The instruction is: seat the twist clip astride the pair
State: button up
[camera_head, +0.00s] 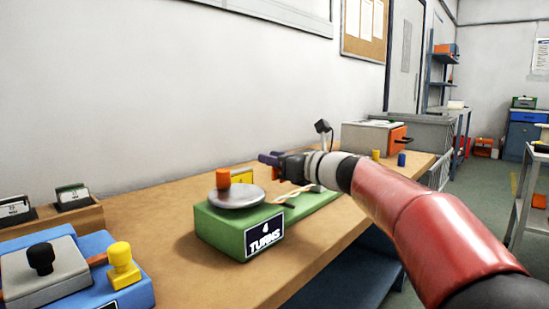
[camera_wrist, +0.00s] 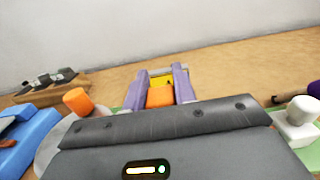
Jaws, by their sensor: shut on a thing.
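My gripper (camera_head: 268,159) is above the green fixture (camera_head: 238,232) labelled "4 TURNS". In the wrist view its purple fingers (camera_wrist: 166,88) are shut on a small orange piece, apparently the twist clip (camera_wrist: 160,97). In the head view an orange bit of the clip (camera_head: 275,173) shows just under the fingers. Pale strands, apparently the pair (camera_head: 308,188), run along the fixture's top below my wrist. The gripper body hides them in the wrist view, and I cannot tell whether the clip touches them. A grey disc (camera_head: 236,198) with an orange knob (camera_head: 222,178) sits on the fixture's near end.
A blue unit (camera_head: 125,285) with black and yellow knobs stands at left, before a wooden card rack (camera_head: 85,218). A grey box (camera_head: 370,137) and a blue peg (camera_head: 401,159) are farther right. The bench front is clear.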

aim_at(274, 178)
jog(key=shift+f+b, duration=1.75)
jog(key=shift+f, duration=0.65)
jog(key=shift+f+b, duration=0.7)
jog(key=shift+f, duration=0.45)
jog(key=o, duration=1.1)
jog(key=shift+r, duration=0.1)
jog(key=shift+c, duration=0.2)
jog(key=shift+d, duration=0.1)
jog(key=v, duration=0.7)
jog(key=shift+s+d, duration=0.25)
jog(key=shift+s, duration=0.05)
